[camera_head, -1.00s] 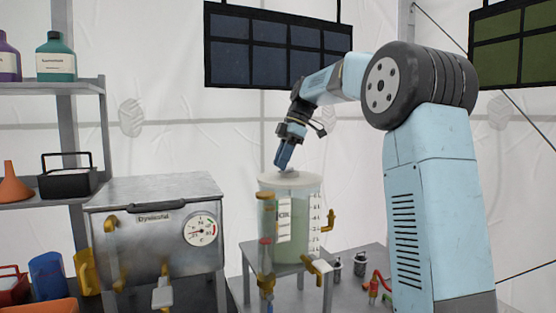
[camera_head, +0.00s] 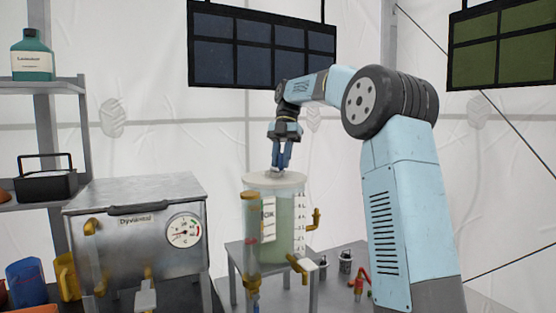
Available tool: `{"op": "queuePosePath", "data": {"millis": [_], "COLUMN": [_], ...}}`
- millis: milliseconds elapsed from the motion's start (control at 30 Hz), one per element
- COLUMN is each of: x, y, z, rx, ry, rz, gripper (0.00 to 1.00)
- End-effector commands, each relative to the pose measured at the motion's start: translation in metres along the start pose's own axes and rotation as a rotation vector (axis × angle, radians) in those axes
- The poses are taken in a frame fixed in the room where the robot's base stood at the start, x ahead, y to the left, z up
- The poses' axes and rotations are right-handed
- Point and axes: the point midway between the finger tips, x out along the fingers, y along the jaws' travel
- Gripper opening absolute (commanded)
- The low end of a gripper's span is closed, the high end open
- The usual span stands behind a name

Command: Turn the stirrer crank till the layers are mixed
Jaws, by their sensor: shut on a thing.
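The mixing vessel (camera_head: 285,225) is a clear cylinder with a pale lid (camera_head: 292,181), a label and scale marks, standing on a small metal stand. It holds pale green liquid that looks fairly even; I cannot make out separate layers. My gripper (camera_head: 281,163) points nearly straight down just above the lid. It is shut on the stirrer crank (camera_head: 274,172), of which only a small pale part shows at the lid; the fingers hide the rest.
A steel box with a gauge (camera_head: 184,234) stands to the left. Dark panels (camera_head: 262,45) hang behind my arm.

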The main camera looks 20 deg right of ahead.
Motion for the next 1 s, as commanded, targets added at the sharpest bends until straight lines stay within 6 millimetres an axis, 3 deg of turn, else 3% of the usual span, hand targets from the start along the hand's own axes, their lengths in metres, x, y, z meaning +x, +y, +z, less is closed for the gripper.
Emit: {"op": "queuePosePath", "data": {"millis": [667, 700, 1000], "x": [-0.0013, -0.0013, -0.0010], "y": [-0.0009, -0.0008, -0.0014], "z": [0.0024, 0.0024, 0.0021], "rx": [-0.066, -0.066, -0.065], "ry": [-0.003, -0.003, -0.001], "rz": [-0.022, -0.022, -0.024], "gripper": [0.00, 0.26, 0.50]}}
